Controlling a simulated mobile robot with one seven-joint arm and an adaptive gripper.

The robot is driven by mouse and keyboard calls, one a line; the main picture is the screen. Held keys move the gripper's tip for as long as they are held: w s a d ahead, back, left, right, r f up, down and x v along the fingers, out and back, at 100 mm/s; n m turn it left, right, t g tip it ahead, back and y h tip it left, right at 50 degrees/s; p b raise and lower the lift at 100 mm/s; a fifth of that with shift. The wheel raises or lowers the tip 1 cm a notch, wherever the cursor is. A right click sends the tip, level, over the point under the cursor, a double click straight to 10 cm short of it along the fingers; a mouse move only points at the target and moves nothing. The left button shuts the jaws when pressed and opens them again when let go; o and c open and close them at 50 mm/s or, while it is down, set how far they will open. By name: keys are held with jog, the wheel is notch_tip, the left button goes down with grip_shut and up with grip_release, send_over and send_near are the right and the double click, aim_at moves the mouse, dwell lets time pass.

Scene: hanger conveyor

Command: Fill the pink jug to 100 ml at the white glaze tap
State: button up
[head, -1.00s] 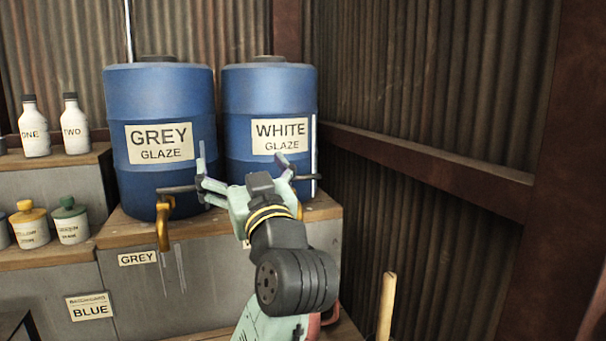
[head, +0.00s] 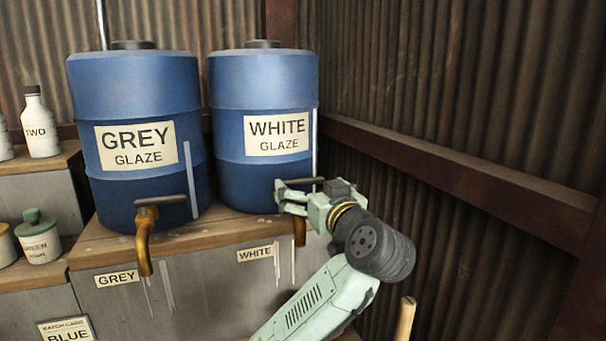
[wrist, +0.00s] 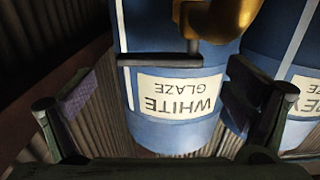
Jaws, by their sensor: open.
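The blue white-glaze barrel (head: 262,100) stands on a wooden ledge, its label upside down in the wrist view (wrist: 178,97). Its brass tap spout (head: 299,231) hangs over the ledge front, partly hidden by my gripper. The tap's dark handle bar (head: 301,182) lies level. In the wrist view the handle bar (wrist: 160,60) shows between my finger pads, with the brass tap body (wrist: 226,18) beyond. My gripper (head: 282,197) is open and empty, close to the handle; I cannot tell if it touches. No pink jug shows; the space below the spout is partly hidden by my arm.
The grey-glaze barrel (head: 135,85) with its brass tap (head: 144,240) stands to the left. Bottles and a green-lidded jar (head: 38,240) stand further left. A corrugated wall with a brown rail (head: 440,165) closes the right side. A wooden handle (head: 405,320) stands at lower right.

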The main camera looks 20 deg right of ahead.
aim_at(305, 182)
jog(key=shift+w+a+p, duration=0.1)
jog(key=shift+w+p, duration=0.35)
jog(key=shift+w, duration=1.7)
jog(key=shift+c, duration=0.2)
